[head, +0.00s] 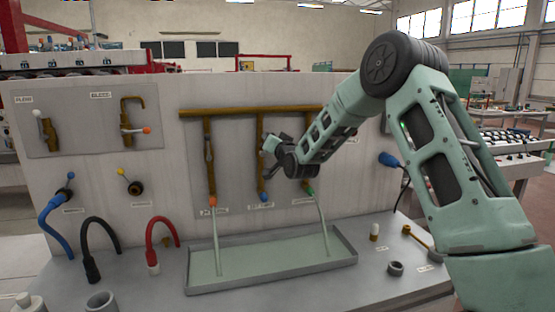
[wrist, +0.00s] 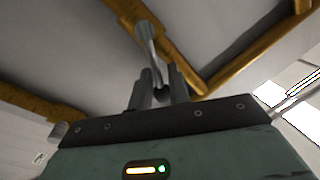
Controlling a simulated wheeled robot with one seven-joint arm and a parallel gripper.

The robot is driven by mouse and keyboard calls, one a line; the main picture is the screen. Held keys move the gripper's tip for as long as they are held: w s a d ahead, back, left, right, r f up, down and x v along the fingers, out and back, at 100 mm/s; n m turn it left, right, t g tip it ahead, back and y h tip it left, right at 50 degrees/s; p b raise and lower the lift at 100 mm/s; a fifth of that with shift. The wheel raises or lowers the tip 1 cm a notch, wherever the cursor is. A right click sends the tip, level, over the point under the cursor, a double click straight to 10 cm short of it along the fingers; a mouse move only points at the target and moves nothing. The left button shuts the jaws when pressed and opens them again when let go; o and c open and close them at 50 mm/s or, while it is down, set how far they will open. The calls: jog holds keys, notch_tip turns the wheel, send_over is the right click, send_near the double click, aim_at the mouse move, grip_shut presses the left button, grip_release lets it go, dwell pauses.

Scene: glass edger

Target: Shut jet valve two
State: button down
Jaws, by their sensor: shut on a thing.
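A brass pipe (head: 245,111) runs across the panel, with drops ending in orange, blue and green tips. The middle drop (head: 260,172), with the blue tip (head: 264,198), stands above a label that seems to read jet two. My gripper (head: 270,147) is at this middle drop, partly hidden by my wrist. In the wrist view my gripper (wrist: 158,82) is shut on a pale metal valve lever (wrist: 147,38) beside the brass pipe (wrist: 125,12). Water streams fall from the left (head: 216,240) and right (head: 323,225) drops; I see none below the middle one.
A grey tray (head: 270,281) lies under the drops. Flow and bleed valves are on a plate (head: 85,127) at left. Blue (head: 50,222), black (head: 92,245) and red (head: 150,240) hoses stand front left. A blue plug (head: 389,159) and small fittings (head: 395,268) are at right.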

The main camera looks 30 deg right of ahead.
jog(key=d+f+m+h+b, duration=0.1)
jog(key=m+b, duration=0.3)
jog(key=b, duration=0.2)
jog(key=d+f+m+h+b, duration=0.1)
jog(key=f+m+b, duration=0.1)
jog(key=m+b, duration=0.3)
jog(key=d+f+m+h+b, duration=0.1)
jog(key=f+m+b, duration=0.1)
jog(key=m+b, duration=0.2)
jog(key=shift+s+m+h+b, duration=0.3)
jog(key=shift+s+m+b, duration=0.1)
jog(key=shift+b, duration=1.2)
jog(key=shift+m, duration=0.3)
jog(key=c, duration=1.4)
grip_release()
jog(key=shift+a, duration=0.1)
